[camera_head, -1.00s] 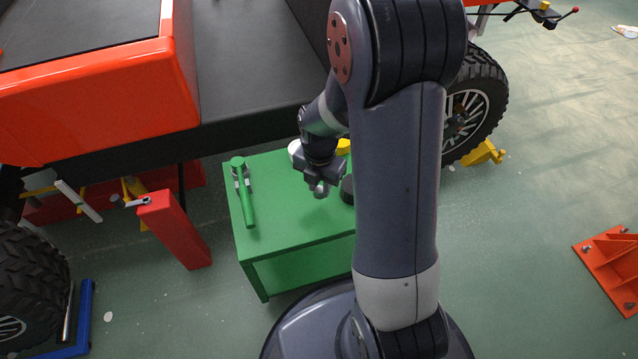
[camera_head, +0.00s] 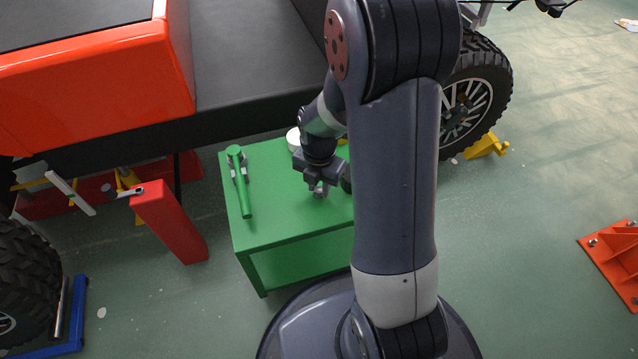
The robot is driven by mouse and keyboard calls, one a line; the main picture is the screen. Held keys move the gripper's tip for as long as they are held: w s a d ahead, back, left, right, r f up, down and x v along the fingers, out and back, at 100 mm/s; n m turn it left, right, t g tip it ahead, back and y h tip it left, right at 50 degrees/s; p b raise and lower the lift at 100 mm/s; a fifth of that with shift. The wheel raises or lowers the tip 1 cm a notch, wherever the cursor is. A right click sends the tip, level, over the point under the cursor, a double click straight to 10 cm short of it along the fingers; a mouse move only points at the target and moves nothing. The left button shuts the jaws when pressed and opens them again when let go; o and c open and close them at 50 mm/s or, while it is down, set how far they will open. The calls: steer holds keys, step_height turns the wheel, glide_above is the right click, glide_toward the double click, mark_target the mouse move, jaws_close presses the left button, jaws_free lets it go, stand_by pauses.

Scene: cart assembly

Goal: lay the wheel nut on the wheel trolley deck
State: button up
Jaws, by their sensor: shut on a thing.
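My gripper (camera_head: 319,188) points down over the right part of a green stand's flat top (camera_head: 280,215), which I take to be the wheel trolley deck. Its jaws are shut on a small grey piece, taken as the wheel nut, mostly hidden between the fingers. The fingertips are close to the green surface; I cannot tell whether the nut touches it. A green-handled tool (camera_head: 243,185) lies on the left part of the top. A white round item (camera_head: 293,138) stands at the back edge. My arm hides the right side of the top.
The orange and black vehicle body (camera_head: 100,85) overhangs the back of the stand. A red post (camera_head: 170,225) stands left of it. A mounted wheel (camera_head: 475,95) with a yellow chock (camera_head: 486,146) is at the right. The front middle of the green top is clear.

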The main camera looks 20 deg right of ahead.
steer(key=shift+f+b, duration=0.3)
steer(key=shift+f, duration=0.2)
steer(key=o, duration=1.1)
steer(key=shift+c, duration=0.2)
steer(key=shift+r, duration=0.1)
